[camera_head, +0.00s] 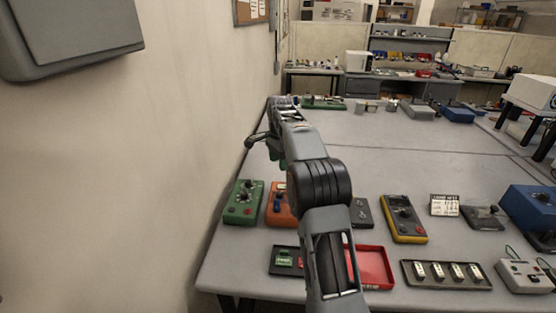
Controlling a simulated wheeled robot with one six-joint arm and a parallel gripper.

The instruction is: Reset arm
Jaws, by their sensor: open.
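My arm reaches from the bottom middle forward over the grey table (420,155) in the head view. Its dark joint is near the middle of the picture, and its far links lean up and left. My gripper (258,140) is at the far end, near the left wall and above the table's left edge. A dark finger sticks out to the left; the jaws are small and partly hidden by the arm. The gripper is open, and I see nothing held in it.
A green box (243,203), an orange device (275,205), a red tray (375,268) and a yellow multimeter (404,219) lie near the arm. A black strip with switches (445,274) and a blue box (530,210) are to the right. The wall (150,170) is close on the left. The table's middle is clear.

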